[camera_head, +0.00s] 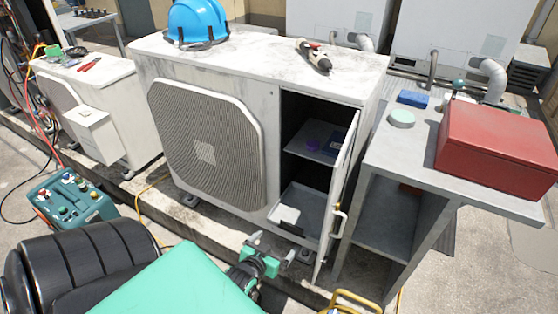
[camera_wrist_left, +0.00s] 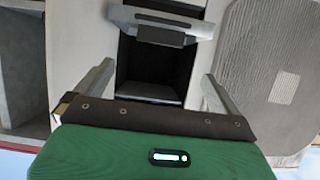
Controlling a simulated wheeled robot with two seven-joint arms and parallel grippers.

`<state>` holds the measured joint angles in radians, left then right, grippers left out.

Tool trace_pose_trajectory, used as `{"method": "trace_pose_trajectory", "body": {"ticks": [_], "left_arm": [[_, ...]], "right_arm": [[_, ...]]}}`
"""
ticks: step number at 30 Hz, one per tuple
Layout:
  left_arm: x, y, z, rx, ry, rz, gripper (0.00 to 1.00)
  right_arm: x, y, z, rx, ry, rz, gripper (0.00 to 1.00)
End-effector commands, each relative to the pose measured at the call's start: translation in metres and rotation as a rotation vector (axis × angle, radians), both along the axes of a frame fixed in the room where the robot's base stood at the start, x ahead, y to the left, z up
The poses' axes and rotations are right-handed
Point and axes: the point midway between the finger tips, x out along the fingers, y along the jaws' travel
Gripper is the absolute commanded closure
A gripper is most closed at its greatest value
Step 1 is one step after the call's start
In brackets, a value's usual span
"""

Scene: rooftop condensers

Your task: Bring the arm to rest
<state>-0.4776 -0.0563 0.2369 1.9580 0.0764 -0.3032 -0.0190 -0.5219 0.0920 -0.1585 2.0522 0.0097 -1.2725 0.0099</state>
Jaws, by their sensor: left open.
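My left gripper (camera_head: 278,249) is low in front of the large white condenser unit (camera_head: 205,70), near the bottom of its open compartment. Its jaws are apart with nothing between them. In the left wrist view the two grey fingers of the left gripper (camera_wrist_left: 155,90) stand apart, with the dark compartment (camera_wrist_left: 150,65) seen between them. The unit's narrow door (camera_head: 340,200) hangs open on the right, with its handle (camera_head: 341,220) facing out. My right gripper is in neither view.
A grey table (camera_head: 385,145) right of the door bears a red box (camera_head: 497,147), a pale green round piece (camera_head: 402,118) and a blue block (camera_head: 413,98). A blue helmet (camera_head: 197,20) and a tool (camera_head: 315,57) lie on the unit. A teal case (camera_head: 73,203) stands left.

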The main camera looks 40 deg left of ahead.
Motion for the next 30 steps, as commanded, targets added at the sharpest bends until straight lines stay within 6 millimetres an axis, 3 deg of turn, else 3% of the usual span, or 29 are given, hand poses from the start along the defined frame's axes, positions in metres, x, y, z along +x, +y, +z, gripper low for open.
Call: {"method": "trace_pose_trajectory", "body": {"ticks": [22,26,30], "left_arm": [[-0.004,-0.004,0.0,-0.004,0.014,-0.006,0.0],[-0.008,-0.024,-0.014,-0.024,0.105,-0.054,0.0],[-0.027,-0.067,-0.043,-0.056,0.319,-0.152,0.0]], "right_arm": [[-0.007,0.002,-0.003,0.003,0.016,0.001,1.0],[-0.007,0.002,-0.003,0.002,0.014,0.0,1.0],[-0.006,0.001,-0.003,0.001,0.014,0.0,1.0]]}}
